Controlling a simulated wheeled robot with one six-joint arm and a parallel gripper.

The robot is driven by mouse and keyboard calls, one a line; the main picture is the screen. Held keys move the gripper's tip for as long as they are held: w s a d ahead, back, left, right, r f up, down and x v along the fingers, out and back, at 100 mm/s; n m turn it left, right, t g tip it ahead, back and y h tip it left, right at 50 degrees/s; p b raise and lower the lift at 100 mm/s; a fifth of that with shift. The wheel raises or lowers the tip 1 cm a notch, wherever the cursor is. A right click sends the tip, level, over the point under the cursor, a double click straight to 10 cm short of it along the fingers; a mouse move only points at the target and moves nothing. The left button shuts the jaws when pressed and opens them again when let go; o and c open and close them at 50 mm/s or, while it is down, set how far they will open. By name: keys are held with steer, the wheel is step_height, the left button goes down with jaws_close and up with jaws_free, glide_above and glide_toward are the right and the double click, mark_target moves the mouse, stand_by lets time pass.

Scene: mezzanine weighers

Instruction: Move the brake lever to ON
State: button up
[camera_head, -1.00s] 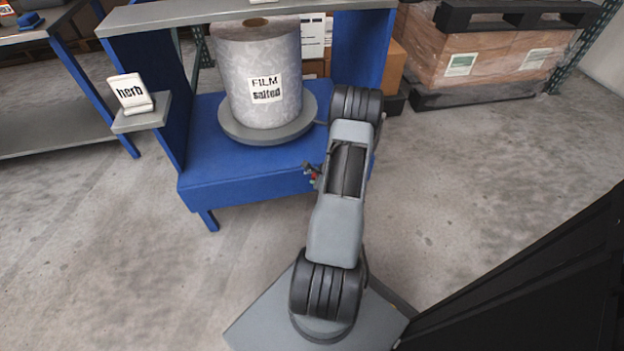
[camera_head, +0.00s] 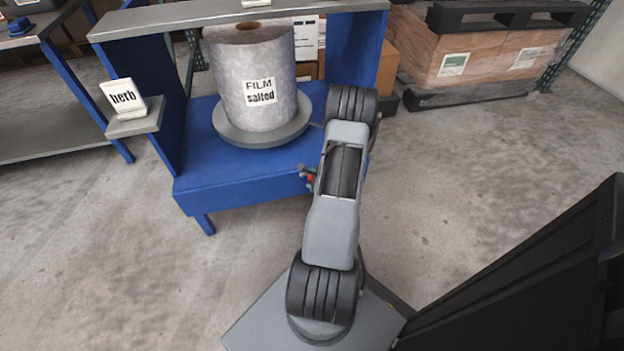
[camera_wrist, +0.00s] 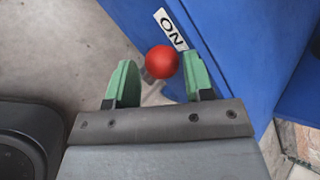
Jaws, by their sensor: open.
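The brake lever's red ball knob (camera_wrist: 162,62) shows in the wrist view, close ahead of my gripper. It appears between the two green fingertips, nearer the right one; I cannot tell whether they touch. My gripper (camera_wrist: 158,84) is open. A white ON label (camera_wrist: 171,29) is on the blue frame just beyond the knob. In the head view a small red spot of the lever (camera_head: 310,179) shows at the front right of the blue stand (camera_head: 240,188). My arm hides the area beside it, and the gripper is mostly hidden there.
A film roll (camera_head: 250,75) labelled "FILM salted" stands on a grey round plate (camera_head: 262,138) on the stand. Boxes on a pallet (camera_head: 480,50) stand at the back right. The floor around is clear.

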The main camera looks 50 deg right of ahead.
steer(key=p+v, duration=0.3)
steer(key=v, duration=0.9)
steer(key=shift+a+r, duration=0.2)
steer(key=shift+r, duration=0.05)
steer(key=shift+s, duration=0.1)
